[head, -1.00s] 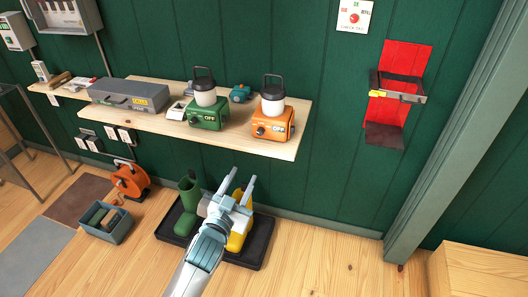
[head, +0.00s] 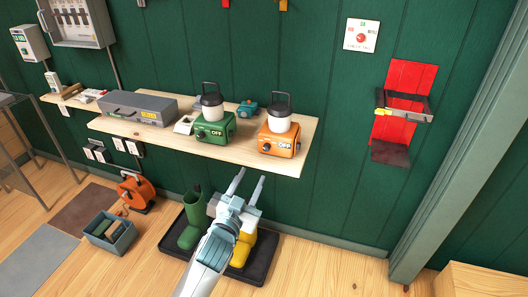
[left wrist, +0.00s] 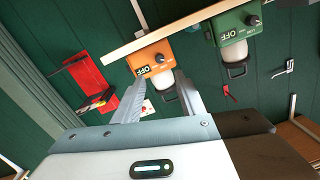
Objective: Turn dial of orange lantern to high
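The orange lantern (head: 282,143), with a white top and dark handle, stands on the right part of the wooden shelf. Its front shows a dark dial (head: 266,147) beside the word OFF. In the left wrist view the orange lantern (left wrist: 170,47) appears upside down, beyond my fingers, with its dial (left wrist: 158,58) visible. My left gripper (head: 246,181) is open and empty, in front of and below the shelf, apart from the lantern. Its spread fingers also show in the left wrist view (left wrist: 158,92). My right gripper is not in view.
A similar green lantern (head: 214,129), also showing OFF, stands left of the orange one. The wooden shelf (head: 240,155) has a front edge above my gripper. A grey case (head: 137,107) lies farther left. Boots stand on a black tray (head: 262,262) below. A red wall holder (head: 402,90) is at right.

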